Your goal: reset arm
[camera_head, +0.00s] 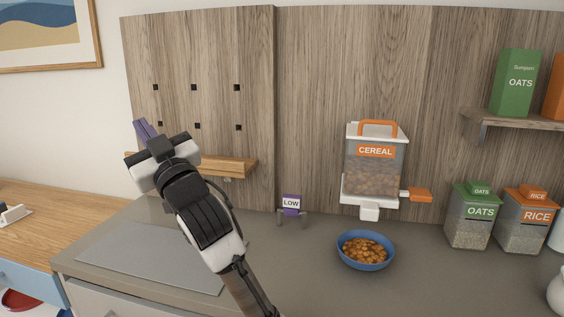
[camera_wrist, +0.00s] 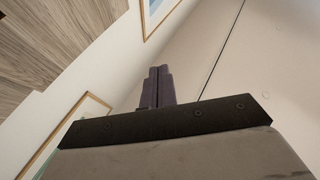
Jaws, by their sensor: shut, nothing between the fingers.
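My gripper (camera_head: 144,130) is raised in front of the left part of the wood back panel, left of the counter's middle. Its two purple fingers are together and empty; they also show closed in the wrist view (camera_wrist: 158,87), pointing up toward the wall and ceiling. My arm rises from the bottom of the head view to the upper left. My gripper appears apart from the counter (camera_head: 310,285) and its objects. It hides part of a small wooden shelf (camera_head: 232,165) behind it.
The cereal dispenser (camera_head: 374,165), with an orange handle (camera_head: 420,195), hangs above a blue bowl (camera_head: 348,254) of cereal. A purple LOW block (camera_head: 291,203) stands left of them. Oats (camera_head: 472,232) and rice (camera_head: 524,235) jars stand right. A grey mat (camera_head: 140,253) lies bare at left.

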